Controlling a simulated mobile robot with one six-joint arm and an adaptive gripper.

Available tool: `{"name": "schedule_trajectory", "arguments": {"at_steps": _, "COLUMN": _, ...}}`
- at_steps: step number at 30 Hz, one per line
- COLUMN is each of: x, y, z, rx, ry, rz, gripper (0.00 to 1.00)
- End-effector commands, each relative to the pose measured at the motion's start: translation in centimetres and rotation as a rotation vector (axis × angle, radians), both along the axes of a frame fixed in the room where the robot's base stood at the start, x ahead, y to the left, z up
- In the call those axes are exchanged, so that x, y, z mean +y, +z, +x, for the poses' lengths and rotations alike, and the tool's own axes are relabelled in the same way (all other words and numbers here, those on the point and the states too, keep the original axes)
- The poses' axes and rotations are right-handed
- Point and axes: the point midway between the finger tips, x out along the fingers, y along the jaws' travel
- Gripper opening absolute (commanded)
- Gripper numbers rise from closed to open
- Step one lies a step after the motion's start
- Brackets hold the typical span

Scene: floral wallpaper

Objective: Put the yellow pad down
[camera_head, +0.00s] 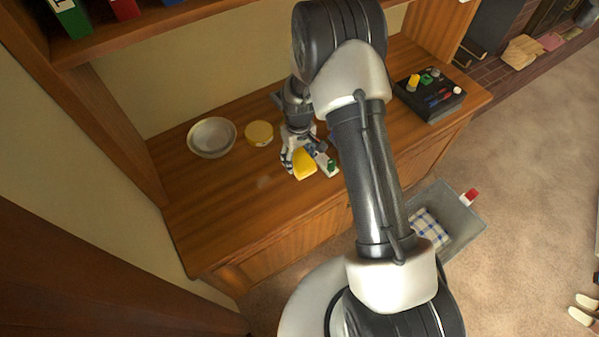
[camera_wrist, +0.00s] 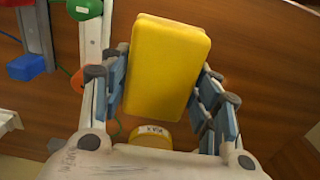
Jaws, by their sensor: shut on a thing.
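The yellow pad (camera_wrist: 166,66) is a rounded yellow block between the two fingers of my gripper (camera_wrist: 164,92) in the wrist view. The fingers are shut on its sides. In the head view the yellow pad (camera_head: 304,164) shows at the end of my gripper (camera_head: 300,156), over the wooden counter (camera_head: 235,220). I cannot tell whether the pad touches the counter. My arm hides part of the counter behind and to the right of the gripper.
A pale bowl (camera_head: 211,137) and a round yellow-lidded container (camera_head: 259,133) stand left of the gripper. A black box with coloured pieces (camera_head: 430,95) stands at the right. A grey bin (camera_head: 462,235) with a checked cloth is on the floor. The counter's front left is clear.

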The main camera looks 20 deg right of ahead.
Motion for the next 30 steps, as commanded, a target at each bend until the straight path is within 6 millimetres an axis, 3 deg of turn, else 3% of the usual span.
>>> {"name": "schedule_trajectory", "arguments": {"at_steps": 3, "x": 0.0, "y": -2.3, "z": 0.0, "rx": 0.0, "ry": 0.0, "rz": 0.0, "gripper": 0.3}}
{"name": "schedule_trajectory", "arguments": {"at_steps": 10, "x": 0.0, "y": -3.8, "z": 0.0, "rx": 0.0, "ry": 0.0, "rz": 0.0, "gripper": 0.3}}
{"name": "schedule_trajectory", "arguments": {"at_steps": 18, "x": 0.0, "y": -7.5, "z": 0.0, "rx": -0.001, "ry": 0.0, "rz": 0.0, "gripper": 0.3}}
{"name": "schedule_trajectory", "arguments": {"at_steps": 29, "x": 0.0, "y": -7.8, "z": 0.0, "rx": -0.001, "ry": 0.0, "rz": 0.0, "gripper": 0.3}}
{"name": "schedule_trajectory", "arguments": {"at_steps": 30, "x": 0.0, "y": -7.9, "z": 0.0, "rx": -0.001, "ry": 0.0, "rz": 0.0, "gripper": 0.57}}
